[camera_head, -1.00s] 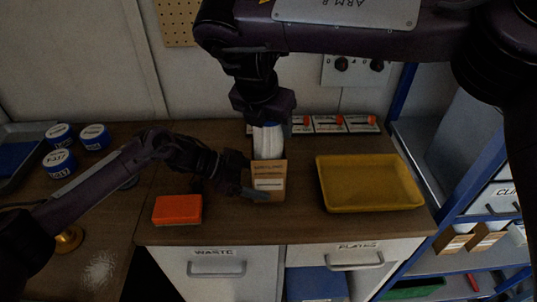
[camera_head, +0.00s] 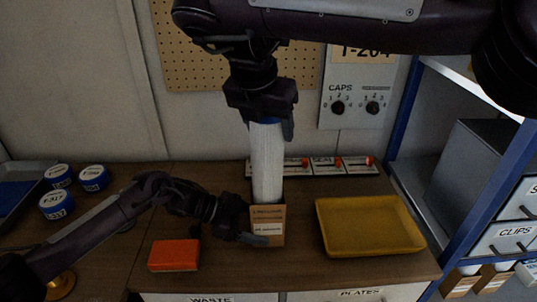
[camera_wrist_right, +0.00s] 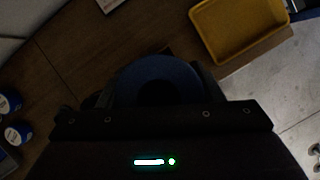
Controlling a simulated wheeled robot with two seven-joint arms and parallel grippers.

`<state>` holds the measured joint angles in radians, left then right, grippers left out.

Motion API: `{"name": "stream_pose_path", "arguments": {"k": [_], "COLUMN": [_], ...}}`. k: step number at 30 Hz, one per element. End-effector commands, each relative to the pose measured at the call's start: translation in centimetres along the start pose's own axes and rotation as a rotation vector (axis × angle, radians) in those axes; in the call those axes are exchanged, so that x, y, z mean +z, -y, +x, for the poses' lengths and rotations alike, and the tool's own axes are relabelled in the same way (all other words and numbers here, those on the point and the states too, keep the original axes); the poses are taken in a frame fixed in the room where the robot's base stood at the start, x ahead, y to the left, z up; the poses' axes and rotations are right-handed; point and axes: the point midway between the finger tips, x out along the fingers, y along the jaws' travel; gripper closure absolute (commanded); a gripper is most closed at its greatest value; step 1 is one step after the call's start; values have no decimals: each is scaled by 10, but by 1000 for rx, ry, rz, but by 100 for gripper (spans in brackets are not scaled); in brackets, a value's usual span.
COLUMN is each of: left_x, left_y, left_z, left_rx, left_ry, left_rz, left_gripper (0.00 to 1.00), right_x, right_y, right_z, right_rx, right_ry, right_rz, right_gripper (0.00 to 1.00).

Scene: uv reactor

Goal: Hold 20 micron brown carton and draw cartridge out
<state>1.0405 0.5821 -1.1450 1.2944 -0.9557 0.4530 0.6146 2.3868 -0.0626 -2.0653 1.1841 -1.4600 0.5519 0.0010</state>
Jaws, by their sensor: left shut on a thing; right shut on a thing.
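The brown carton (camera_head: 268,222) stands upright on the wooden bench in the head view, a white label on its front. My left gripper (camera_head: 246,226) is shut on the carton from the left. The white cartridge (camera_head: 267,165) rises upright out of the carton's top, with much of its length showing; its lower end is hidden by the carton. My right gripper (camera_head: 262,122) is above, shut on the blue top end of the cartridge. In the right wrist view the cartridge's round blue end (camera_wrist_right: 160,85) sits between the fingers.
A yellow tray (camera_head: 370,249) stands right of the carton, apart from it. An orange box (camera_head: 174,255) lies to the left. Several blue-lidded jars (camera_head: 93,177) are at the far left.

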Motion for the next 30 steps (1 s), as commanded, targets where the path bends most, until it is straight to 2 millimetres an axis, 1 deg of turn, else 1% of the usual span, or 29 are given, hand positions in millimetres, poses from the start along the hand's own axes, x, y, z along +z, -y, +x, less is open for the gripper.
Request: {"name": "stream_pose_path", "arguments": {"k": [1, 3, 6, 9, 15, 23, 24, 28, 29, 30], "left_x": [1, 1, 1, 1, 1, 0, 0, 0, 0, 0], "left_y": [0, 0, 0, 0, 0, 0, 0, 0, 0, 0], "left_z": [0, 0, 0, 0, 0, 0, 0, 0, 0, 0], "left_rx": [1, 1, 1, 1, 1, 1, 1, 1, 1, 1], "left_ry": [1, 1, 1, 1, 1, 1, 1, 1, 1, 0], "left_rz": [-2, -2, -1, -1, -1, -1, -1, -1, -1, -1], "left_gripper": [43, 43, 43, 43, 43, 43, 25, 8, 5, 5], "right_x": [6, 13, 21, 26, 30, 30, 30, 30, 30, 30], "right_y": [-1, -1, -1, 0, 0, 0, 0, 0, 0, 0], "right_z": [-15, -31, -49, -60, -72, -72, -72, -72, -72, -72], "right_rx": [1, 2, 1, -1, 0, 0, 0, 0, 0, 0], "right_ry": [9, 9, 8, 4, 1, 0, 0, 0, 0, 0], "right_rz": [2, 2, 2, 2, 0, -1, 0, 0, 0, 0], "right_gripper": [84, 84, 84, 84, 84, 84, 84, 84, 84, 84]}}
